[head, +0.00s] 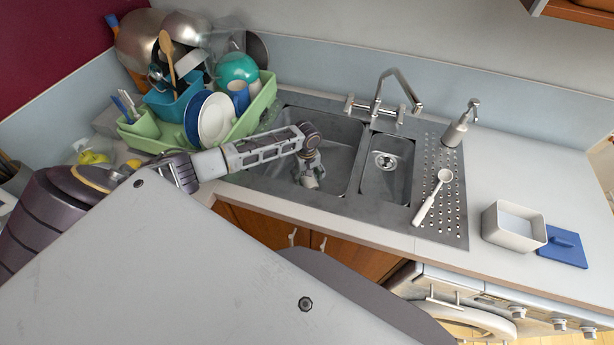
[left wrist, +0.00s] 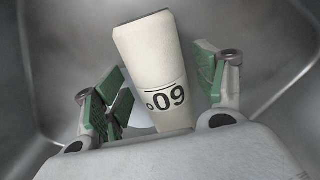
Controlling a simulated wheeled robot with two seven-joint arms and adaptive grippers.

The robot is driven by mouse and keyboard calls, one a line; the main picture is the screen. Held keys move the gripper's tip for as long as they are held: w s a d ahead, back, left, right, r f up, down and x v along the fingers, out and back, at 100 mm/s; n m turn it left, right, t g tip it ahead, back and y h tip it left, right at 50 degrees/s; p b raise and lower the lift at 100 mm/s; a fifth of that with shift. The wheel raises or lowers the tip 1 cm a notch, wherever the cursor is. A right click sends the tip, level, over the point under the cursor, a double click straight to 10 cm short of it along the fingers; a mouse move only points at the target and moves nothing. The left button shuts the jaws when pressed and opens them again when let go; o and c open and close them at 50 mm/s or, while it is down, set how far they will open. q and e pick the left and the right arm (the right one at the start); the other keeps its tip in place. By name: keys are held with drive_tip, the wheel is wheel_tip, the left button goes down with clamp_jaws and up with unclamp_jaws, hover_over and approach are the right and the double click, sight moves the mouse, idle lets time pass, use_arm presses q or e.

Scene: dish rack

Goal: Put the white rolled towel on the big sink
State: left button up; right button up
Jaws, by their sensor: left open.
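The white rolled towel (left wrist: 150,55) is in the left wrist view, a pale roll with dark "60"-like print near its lower end. It lies in the big sink (head: 340,160), whose grey metal basin also fills the background of the left wrist view (left wrist: 60,50). My left gripper (head: 308,170) reaches down into the big sink. In the left wrist view its green-padded fingers (left wrist: 163,78) are open on both sides of the towel. The towel's near end is partly hidden by the gripper body. My right gripper is not in view.
A green dish rack (head: 262,100) full of dishes stands left of the sink. The faucet (head: 378,95) rises behind it. The small basin (head: 388,165), white spoon-shaped brush (head: 432,195), soap dispenser (head: 458,125), white box (head: 513,227) and blue lid (head: 562,247) are to the right.

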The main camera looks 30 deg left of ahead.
use_arm(q)
drive_tip(key=shift+r, duration=0.15)
wheel_tip(320, 180, up, 12)
idle(0.9)
idle(0.3)
clamp_jaws()
idle(0.4)
idle(0.4)
idle(0.8)
